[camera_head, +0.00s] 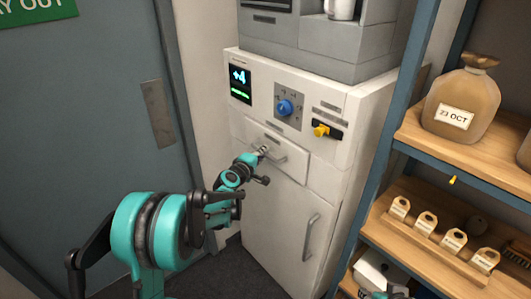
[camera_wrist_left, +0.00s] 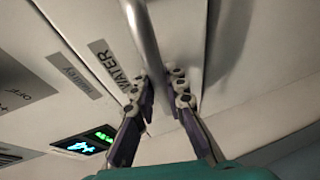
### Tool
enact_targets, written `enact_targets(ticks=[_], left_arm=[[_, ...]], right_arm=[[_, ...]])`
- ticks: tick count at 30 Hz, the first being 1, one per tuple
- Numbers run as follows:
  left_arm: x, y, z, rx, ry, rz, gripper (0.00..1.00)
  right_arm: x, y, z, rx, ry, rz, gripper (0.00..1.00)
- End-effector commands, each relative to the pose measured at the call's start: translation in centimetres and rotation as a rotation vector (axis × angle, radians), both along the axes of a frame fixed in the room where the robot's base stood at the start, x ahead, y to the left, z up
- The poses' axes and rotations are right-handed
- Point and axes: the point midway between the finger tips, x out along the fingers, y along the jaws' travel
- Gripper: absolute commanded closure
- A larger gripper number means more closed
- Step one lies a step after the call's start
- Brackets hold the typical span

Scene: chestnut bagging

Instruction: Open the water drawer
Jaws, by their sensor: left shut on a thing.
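The water drawer (camera_head: 292,168) is a white panel in the upper front of the white machine. Its metal bar handle (camera_head: 279,158) shows beside my left gripper (camera_head: 262,152). In the left wrist view the drawer's WATER label (camera_wrist_left: 108,65) is readable, and the handle bar (camera_wrist_left: 143,40) runs down between the two fingers of my left gripper (camera_wrist_left: 162,95). The left gripper is shut on the handle. In the head view the drawer front looks about flush with the machine; a small gap cannot be told. A teal and dark piece of my right arm shows at the bottom edge; its fingers cannot be made out.
A lower door with a vertical handle (camera_head: 311,237) sits below. A grey door is left.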

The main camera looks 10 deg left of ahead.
Motion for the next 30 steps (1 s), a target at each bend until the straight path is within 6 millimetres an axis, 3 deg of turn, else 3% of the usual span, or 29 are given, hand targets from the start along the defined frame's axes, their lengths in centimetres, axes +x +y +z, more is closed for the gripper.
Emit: enact_targets(ticks=[8,21,30], left_arm=[[-4.5,3.4,-0.1,0.001,0.000,0.004,1.00],[-14.0,10.3,-0.1,0.001,0.000,0.005,1.00],[-18.4,13.4,-0.1,0.002,0.001,0.002,1.00]], right_arm=[[0.0,0.0,-0.4,0.000,0.000,0.000,0.60],[0.0,0.0,-0.8,0.000,0.000,0.000,0.60],[0.0,0.0,-0.9,0.000,0.000,0.000,0.60]])
